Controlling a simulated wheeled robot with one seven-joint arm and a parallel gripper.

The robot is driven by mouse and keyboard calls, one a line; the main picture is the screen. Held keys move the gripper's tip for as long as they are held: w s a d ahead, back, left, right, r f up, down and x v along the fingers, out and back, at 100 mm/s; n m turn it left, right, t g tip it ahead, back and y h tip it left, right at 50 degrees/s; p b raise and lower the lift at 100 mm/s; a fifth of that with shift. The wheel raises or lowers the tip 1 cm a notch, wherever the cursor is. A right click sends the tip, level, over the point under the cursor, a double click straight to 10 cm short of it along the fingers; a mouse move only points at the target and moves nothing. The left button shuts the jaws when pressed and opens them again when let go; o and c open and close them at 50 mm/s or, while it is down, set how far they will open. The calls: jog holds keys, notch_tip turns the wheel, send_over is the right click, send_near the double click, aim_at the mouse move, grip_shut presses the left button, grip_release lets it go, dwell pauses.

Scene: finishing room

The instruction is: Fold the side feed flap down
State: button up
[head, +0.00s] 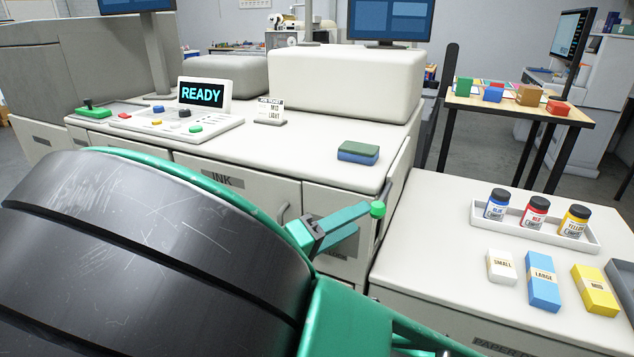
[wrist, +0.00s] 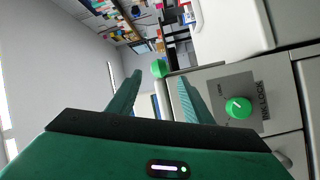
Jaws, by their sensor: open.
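A green ball knob (head: 377,209) sits by the front right corner of the press, at the end of a thin grey bar. It also shows in the wrist view (wrist: 159,68), just beyond the fingertips and between them in the picture. My gripper (head: 367,212) is open and empty beside the knob; its two fingers are spread in the wrist view (wrist: 160,77). I cannot tell whether the fingers touch the knob.
A green dial (wrist: 238,107) marked as a lock is on the cabinet front. The paper cabinet (head: 430,240) stands right of the press, carrying a tray (head: 590,246) of ink jars and several boxes. A sponge block (head: 358,153) lies on the press top.

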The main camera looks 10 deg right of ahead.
aim_at(376, 209)
jog(key=x, duration=0.7)
jog(key=shift+w+d, duration=0.1)
jog(key=shift+d, duration=0.2)
grip_shut()
